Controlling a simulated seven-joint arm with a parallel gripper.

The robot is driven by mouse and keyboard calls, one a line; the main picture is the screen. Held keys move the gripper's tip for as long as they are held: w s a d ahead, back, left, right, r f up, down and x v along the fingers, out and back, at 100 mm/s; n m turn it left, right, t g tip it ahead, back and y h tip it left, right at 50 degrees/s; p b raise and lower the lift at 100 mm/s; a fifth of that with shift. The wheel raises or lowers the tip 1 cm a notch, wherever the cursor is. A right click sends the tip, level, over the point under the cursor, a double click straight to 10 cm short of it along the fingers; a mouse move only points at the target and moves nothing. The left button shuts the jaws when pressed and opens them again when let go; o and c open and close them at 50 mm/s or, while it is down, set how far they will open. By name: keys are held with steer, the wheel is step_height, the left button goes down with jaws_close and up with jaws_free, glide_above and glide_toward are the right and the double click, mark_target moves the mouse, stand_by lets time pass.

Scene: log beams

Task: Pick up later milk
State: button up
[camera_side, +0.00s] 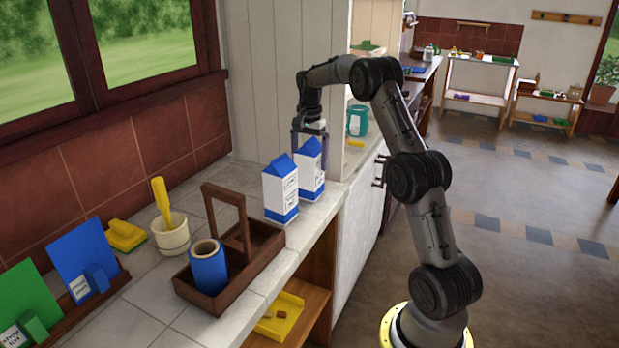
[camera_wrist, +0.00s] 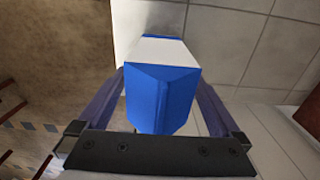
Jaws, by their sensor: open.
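Two blue-and-white milk cartons stand upright side by side on the tiled counter. The front carton (camera_side: 281,190) is nearer the wooden carrier. The rear carton (camera_side: 312,172) is just behind it to the right, under my gripper (camera_side: 310,138). In the wrist view, a carton with a blue gabled top (camera_wrist: 162,90) lies between the two fingers of my gripper (camera_wrist: 165,105), with one finger on each side. My gripper is open around it. Whether the fingers touch the carton is not clear. The labels are too small to read.
A brown wooden carrier (camera_side: 262,262) holding a blue roll (camera_side: 208,266) stands left of the cartons. A teal mug (camera_side: 357,120) is behind. The counter's front edge runs close by the cartons.

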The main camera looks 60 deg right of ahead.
steer(key=shift+f, duration=1.25)
steer(key=shift+r, duration=0.1)
steer(key=c, duration=1.6)
